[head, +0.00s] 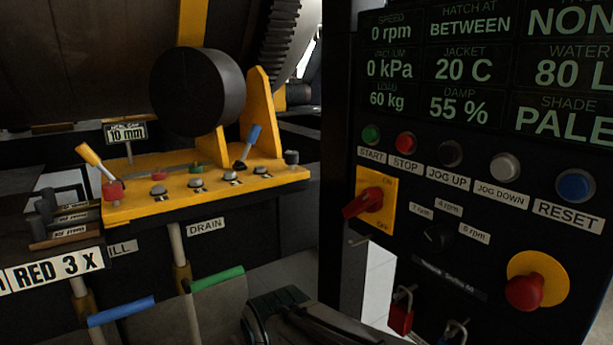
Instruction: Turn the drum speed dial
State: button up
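The drum speed dial (438,237) is a small black knob on the dark control panel at the right. Small white rpm labels (449,209) sit above and to the right of it. The knob is dark against the panel, and I cannot tell which label it points at. The speed readout (391,32) at the top of the panel shows 0 rpm. A dark grey shape at the bottom centre may be part of my arm. No gripper fingers show, and nothing visible touches the dial.
A red rotary switch (362,204) on a yellow plate is left of the dial. A red emergency button (524,291) is lower right. Push buttons (450,153) line the panel above. Padlocks (402,312) hang below. A yellow lever bench (205,190) stands at left.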

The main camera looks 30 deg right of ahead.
aim_at(438, 238)
jog(key=z, duration=0.05)
jog(key=k, duration=0.5)
jog(key=u, duration=0.6)
jog(key=i, duration=0.55)
jog(key=z, duration=2.4)
